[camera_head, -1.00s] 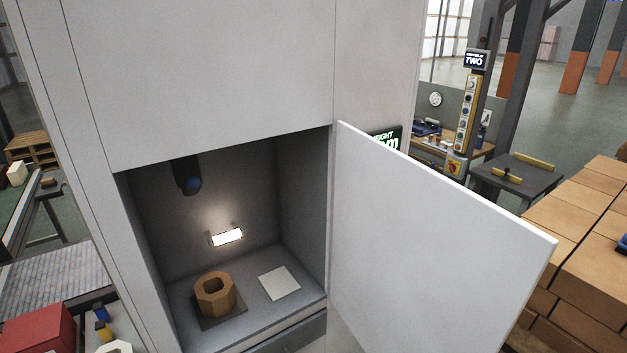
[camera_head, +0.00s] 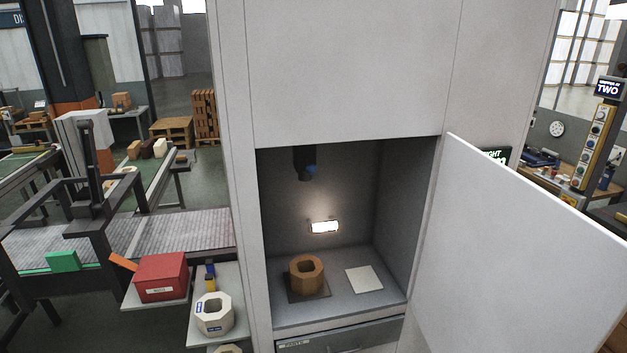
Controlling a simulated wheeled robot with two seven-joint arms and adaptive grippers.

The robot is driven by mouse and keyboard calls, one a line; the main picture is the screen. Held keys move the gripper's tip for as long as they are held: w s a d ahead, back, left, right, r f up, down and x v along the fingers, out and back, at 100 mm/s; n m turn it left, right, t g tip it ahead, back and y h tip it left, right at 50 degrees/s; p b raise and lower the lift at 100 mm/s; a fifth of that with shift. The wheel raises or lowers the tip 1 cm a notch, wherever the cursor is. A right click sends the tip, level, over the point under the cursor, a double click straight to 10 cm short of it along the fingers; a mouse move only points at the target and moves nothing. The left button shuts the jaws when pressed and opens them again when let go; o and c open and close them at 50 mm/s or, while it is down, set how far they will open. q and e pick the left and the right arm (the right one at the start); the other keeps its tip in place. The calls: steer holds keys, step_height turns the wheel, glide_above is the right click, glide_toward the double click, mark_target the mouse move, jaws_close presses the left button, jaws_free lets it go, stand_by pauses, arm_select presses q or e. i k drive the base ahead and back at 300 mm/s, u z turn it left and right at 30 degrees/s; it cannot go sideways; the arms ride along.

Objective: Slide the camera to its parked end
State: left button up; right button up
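The camera (camera_head: 304,163) is a dark cylinder with a blue lens, hanging from the top of an open cabinet bay at the left of its opening. Its upper mount is hidden behind the cabinet front (camera_head: 350,70). Below it, a brown octagonal block with a hole (camera_head: 307,283) sits on a dark square plate. A pale square plate (camera_head: 364,279) lies to its right on the bay floor. A lit lamp (camera_head: 324,227) is on the back wall. Neither of my grippers is in view.
The white cabinet door (camera_head: 520,250) stands open to the right. A grey drawer (camera_head: 345,338) is below the bay. On the left are a red box (camera_head: 161,277), a pale octagonal block (camera_head: 214,314) on a shelf, and a roller conveyor (camera_head: 185,232).

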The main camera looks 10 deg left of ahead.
mark_target(304, 155)
steer(key=k, duration=0.15)
steer(key=u, duration=2.35)
steer(key=i, duration=3.05)
steer(key=z, duration=3)
steer(key=i, duration=0.5)
steer(key=u, duration=1.55)
steer(key=k, duration=0.2)
steer(key=z, duration=0.1)
